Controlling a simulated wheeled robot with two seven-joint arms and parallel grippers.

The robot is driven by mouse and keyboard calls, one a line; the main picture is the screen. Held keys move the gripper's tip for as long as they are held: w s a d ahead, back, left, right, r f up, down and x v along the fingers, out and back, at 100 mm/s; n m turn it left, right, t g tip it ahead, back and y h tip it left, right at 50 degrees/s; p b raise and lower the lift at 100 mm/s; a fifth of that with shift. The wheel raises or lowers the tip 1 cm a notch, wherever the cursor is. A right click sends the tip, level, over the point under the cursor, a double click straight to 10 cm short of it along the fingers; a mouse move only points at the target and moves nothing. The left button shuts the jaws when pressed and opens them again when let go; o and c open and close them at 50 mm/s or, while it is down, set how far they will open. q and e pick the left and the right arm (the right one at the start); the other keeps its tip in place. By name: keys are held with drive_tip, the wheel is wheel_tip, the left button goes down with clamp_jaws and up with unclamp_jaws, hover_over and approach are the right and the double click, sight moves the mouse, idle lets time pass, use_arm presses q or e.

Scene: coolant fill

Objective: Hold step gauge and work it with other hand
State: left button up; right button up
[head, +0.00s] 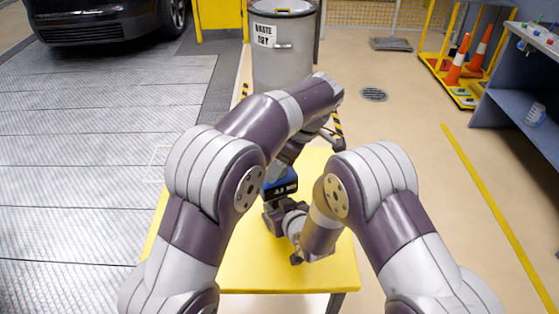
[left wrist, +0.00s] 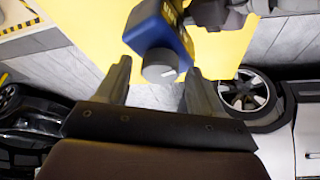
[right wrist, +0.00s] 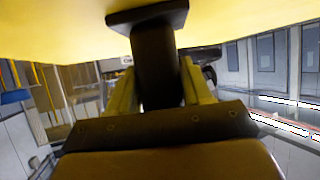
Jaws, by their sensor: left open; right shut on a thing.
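The step gauge is a blue box (head: 281,187) with a dark display front, above the yellow table. In the left wrist view the blue body (left wrist: 158,30) carries a round grey knob (left wrist: 160,66). My left gripper (left wrist: 157,80) is open, its fingers on either side of the knob; I cannot tell if they touch it. My right gripper (head: 283,216) is shut on the gauge's dark post (right wrist: 155,65), which has a flat base plate (right wrist: 147,16). Whether the plate rests on the table is unclear. My left arm hides part of the gauge in the head view.
The yellow table (head: 255,270) has bare room at its front. A grey waste bin (head: 284,55) stands behind it. A cone trolley (head: 462,70) and a blue-grey shelf (head: 525,95) are at the right. A dark car (head: 100,20) is back left.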

use_arm(q)
drive_tip(key=c, duration=1)
drive_tip(key=n+g, duration=0.1)
drive_tip(key=n, duration=0.1)
drive_tip(key=n+g, duration=0.1)
drive_tip(key=n, duration=0.2)
drive_tip(key=shift+w+n, duration=0.2)
drive_tip(key=shift+n, duration=0.1)
drive_tip(key=shift+c, duration=0.2)
drive_tip(key=o, duration=1)
drive_tip(key=shift+o, duration=0.2)
